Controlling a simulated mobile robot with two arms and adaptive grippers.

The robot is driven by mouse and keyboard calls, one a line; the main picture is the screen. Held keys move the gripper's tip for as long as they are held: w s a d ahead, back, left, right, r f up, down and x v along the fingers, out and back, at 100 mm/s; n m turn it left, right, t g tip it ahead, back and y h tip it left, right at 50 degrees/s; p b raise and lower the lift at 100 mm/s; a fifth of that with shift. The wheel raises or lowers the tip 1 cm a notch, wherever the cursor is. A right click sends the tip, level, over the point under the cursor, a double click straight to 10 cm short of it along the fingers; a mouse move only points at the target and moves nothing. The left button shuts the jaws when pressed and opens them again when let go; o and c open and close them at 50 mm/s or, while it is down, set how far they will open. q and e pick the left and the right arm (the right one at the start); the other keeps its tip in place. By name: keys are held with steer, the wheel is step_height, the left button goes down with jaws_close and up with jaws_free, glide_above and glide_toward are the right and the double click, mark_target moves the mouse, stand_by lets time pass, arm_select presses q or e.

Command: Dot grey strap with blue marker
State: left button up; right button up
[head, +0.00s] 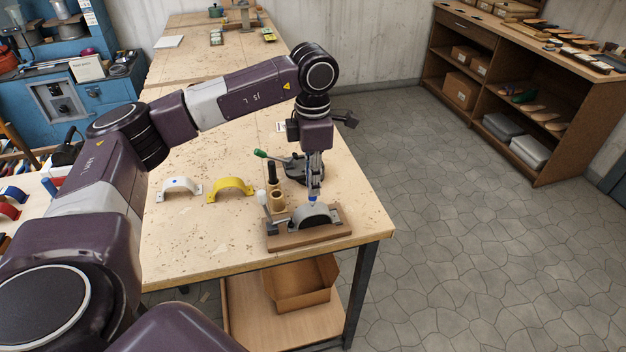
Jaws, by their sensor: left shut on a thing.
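The grey strap (318,214) is an arch seated on a brown wooden board (310,238) near the front right corner of the workbench. My left gripper (314,188) points down just above the strap. It is shut on the blue marker (313,198), of which only a small blue part shows, upright with its tip down at the top of the strap. I cannot tell whether the tip touches the strap. No blue dot shows on the strap from here. My right gripper is not in view.
A white strap (180,185) with a blue dot and a yellow strap (231,188) lie to the left on the workbench (200,235). A wooden holder (278,200) with a black-topped tool and a green-handled tool (262,153) stand close to my gripper. The bench's front left is clear.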

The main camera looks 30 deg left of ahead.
arm_select(q)
steer(key=shift+f+b, duration=0.35)
steer(key=shift+f, duration=0.15)
stand_by(0.4)
steer(key=shift+r+p, duration=0.4)
steer(key=shift+r, duration=0.15)
steer(key=shift+r+p, duration=1.85)
steer(key=shift+r, duration=1.2)
steer(key=shift+f, duration=0.1)
